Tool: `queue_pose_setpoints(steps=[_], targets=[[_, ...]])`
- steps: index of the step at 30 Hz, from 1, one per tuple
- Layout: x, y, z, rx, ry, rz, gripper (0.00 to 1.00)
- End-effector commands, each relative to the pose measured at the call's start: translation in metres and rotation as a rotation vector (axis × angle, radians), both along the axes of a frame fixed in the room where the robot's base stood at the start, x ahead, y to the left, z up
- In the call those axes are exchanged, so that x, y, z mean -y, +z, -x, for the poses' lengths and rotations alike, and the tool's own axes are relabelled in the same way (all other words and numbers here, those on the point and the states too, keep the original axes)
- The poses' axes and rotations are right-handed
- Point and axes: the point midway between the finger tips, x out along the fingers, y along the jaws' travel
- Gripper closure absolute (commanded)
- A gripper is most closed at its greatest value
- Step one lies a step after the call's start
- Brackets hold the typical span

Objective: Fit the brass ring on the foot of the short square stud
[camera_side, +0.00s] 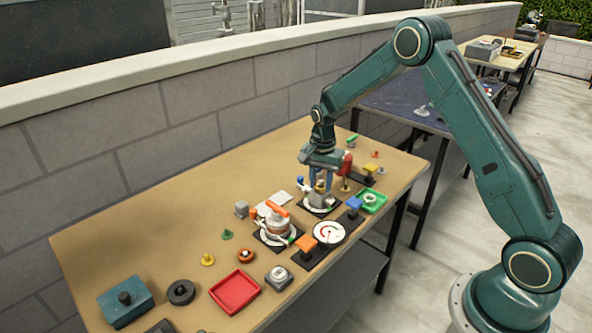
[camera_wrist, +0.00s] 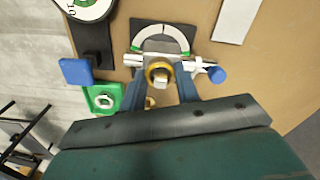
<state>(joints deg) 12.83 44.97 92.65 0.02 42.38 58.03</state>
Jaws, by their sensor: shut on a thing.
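My gripper (camera_side: 320,187) points down over the grey fixture with a dial plate (camera_side: 316,208) near the back of the table. In the wrist view my gripper (camera_wrist: 159,78) has its two blue fingers on either side of the brass ring (camera_wrist: 158,68) and is shut on it. The ring appears in front of the silver fixture body (camera_wrist: 135,60). A pale round end shows inside the ring. I cannot tell whether the ring touches the fixture or sits around part of it. I cannot make out the short square stud for certain.
A blue knob (camera_wrist: 217,75) sticks out right of the fixture. A green tray (camera_side: 372,201) and a blue block (camera_side: 354,203) stand to its right. An orange-handled valve (camera_side: 277,220), a gauge (camera_side: 329,233) and a red tray (camera_side: 235,291) lie nearer. Bare tabletop shows at the left.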

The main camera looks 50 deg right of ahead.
Motion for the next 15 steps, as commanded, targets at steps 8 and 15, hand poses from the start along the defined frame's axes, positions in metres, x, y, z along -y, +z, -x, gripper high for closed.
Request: queue_pose_setpoints(steps=[8, 15], targets=[[0.0000, -0.0017, 0.0000, 0.000, 0.000, 0.000, 0.95], [0.0000, -0.0037, -0.0001, 0.000, 0.000, 0.000, 0.95]])
